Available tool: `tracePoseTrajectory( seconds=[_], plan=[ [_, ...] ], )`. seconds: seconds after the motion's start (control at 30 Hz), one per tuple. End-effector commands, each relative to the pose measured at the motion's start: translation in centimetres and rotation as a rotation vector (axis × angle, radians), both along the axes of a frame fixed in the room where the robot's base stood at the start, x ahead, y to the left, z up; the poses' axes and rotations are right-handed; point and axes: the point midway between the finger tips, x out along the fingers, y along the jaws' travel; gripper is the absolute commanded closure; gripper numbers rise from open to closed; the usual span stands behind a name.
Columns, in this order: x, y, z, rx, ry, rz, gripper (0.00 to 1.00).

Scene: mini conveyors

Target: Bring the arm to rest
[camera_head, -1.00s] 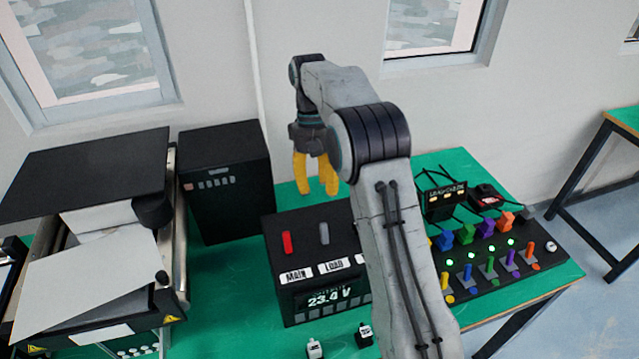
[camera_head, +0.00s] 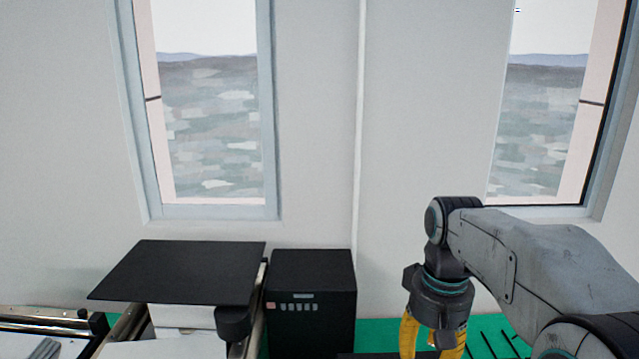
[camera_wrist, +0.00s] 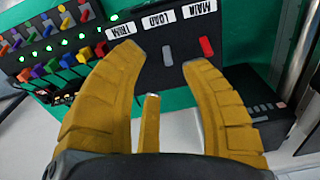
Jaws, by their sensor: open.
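My gripper (camera_wrist: 160,65) has yellow fingers, spread apart with nothing between them. In the head view its fingers (camera_head: 432,338) hang down at the bottom right and their tips are cut off by the frame edge. My arm reaches in from the right with the gripper pointing down. In the wrist view the gripper is above a dark switch box (camera_wrist: 150,70) with labels MAIN, LOAD and TRIM and a red lever (camera_wrist: 206,47). I cannot tell the exact height over it.
A black box (camera_head: 312,300) stands left of my gripper, beside a conveyor with a black top plate (camera_head: 180,272). The panel with coloured switches (camera_wrist: 55,55) and green lights shows in the wrist view. A wall with windows (camera_head: 210,120) is behind; the air before it is clear.

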Motion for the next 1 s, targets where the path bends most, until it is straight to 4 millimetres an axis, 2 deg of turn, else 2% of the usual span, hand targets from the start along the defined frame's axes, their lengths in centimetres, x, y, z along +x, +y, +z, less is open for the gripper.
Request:
tracePoseTrajectory(
  seconds=[0.03,0.17,0.3,0.5,0.7,1.0],
  plan=[
    [-1.6,0.0,0.1,0.0,-0.034,0.0,0.58],
    [-5.3,0.0,0.0,0.0,-0.116,0.001,0.58],
    [-9.2,0.0,-0.9,0.0,-0.202,0.001,0.58],
    [-13.5,0.0,-3.1,0.0,-0.303,0.001,0.58],
    [-15.9,0.0,-4.9,-0.001,-0.365,0.001,0.58],
    [-16.9,0.0,-5.8,-0.001,-0.391,0.001,0.58]
  ],
)
